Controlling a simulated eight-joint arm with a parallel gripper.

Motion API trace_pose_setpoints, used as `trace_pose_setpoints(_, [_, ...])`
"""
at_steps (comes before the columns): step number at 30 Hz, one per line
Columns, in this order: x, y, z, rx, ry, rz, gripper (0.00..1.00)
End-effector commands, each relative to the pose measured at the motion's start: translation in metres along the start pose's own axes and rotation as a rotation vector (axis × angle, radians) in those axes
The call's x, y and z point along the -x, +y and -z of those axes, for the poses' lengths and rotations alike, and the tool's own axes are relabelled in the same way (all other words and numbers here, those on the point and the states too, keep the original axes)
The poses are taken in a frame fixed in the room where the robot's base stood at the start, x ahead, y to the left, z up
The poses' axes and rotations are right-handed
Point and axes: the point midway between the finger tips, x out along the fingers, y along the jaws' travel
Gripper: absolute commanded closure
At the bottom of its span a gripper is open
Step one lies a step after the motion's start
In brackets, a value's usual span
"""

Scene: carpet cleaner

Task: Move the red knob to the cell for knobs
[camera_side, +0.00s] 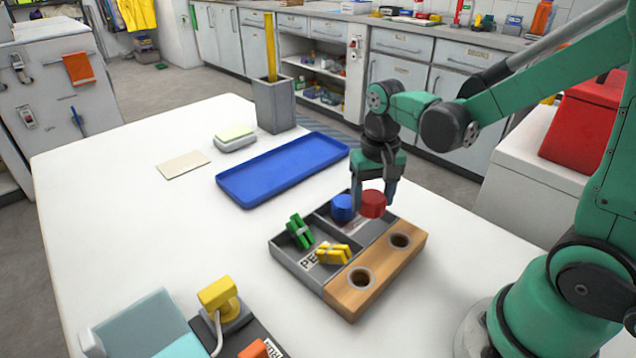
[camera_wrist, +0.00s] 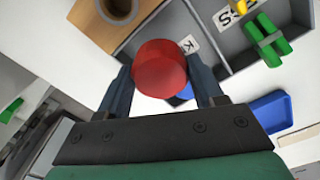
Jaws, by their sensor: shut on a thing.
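The red knob (camera_side: 372,204) is held between the fingers of my gripper (camera_side: 375,196), above the far right part of the grey sorting tray (camera_side: 285,257). In the wrist view the knob (camera_wrist: 160,68) sits between both fingertips, in front of a cell with a label starting with K (camera_wrist: 189,45). A blue knob (camera_side: 343,208) is in that far cell, just left of the red one in the side view. In the wrist view the blue knob (camera_wrist: 184,93) is mostly hidden behind the red one and a finger.
A wooden block with two round holes (camera_side: 372,271) adjoins the tray. A blue tray (camera_side: 283,170) lies behind.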

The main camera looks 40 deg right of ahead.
Motion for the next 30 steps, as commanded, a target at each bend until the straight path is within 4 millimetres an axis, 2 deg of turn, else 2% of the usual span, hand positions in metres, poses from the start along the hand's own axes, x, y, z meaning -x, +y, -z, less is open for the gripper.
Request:
trace_pose_setpoints(12, [-0.04,0.0,0.0,0.0,0.0,0.0,1.0])
trace_pose_setpoints(24, [-0.044,0.0,-0.001,0.0,0.0,0.0,1.0])
trace_pose_setpoints(25, [-0.044,0.0,-0.001,0.0,0.0,0.0,0.31])
trace_pose_setpoints(26, [-0.044,0.0,-0.001,0.0,0.0,0.0,0.26])
trace_pose_setpoints(30, [-0.044,0.0,-0.001,0.0,0.0,0.0,0.26])
